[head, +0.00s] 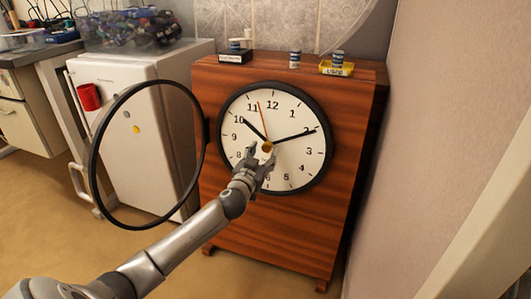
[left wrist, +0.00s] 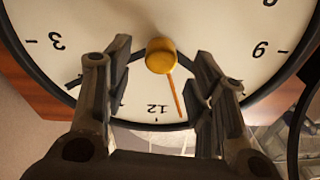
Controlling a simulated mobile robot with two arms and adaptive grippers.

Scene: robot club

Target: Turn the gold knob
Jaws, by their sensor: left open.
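The gold knob (head: 267,146) sits at the centre of a white clock face (head: 290,160) with black hands and a thin orange hand. My left gripper (head: 258,154) is just in front of the clock, by the knob. In the left wrist view the clock appears upside down, and the gold knob (left wrist: 160,56) shows beyond and between the two fingers of my left gripper (left wrist: 163,60). The fingers are open, with a gap on both sides of the knob. I cannot tell whether the tips reach around it. My right gripper is in neither view.
The clock is set in a wooden cabinet (head: 245,225). Its round black-rimmed cover (head: 92,170) stands swung open to the left, near my left arm. Small cans and a yellow tray (head: 337,69) sit on top. A white fridge (head: 150,180) stands left; a wall (head: 440,120) rises right.

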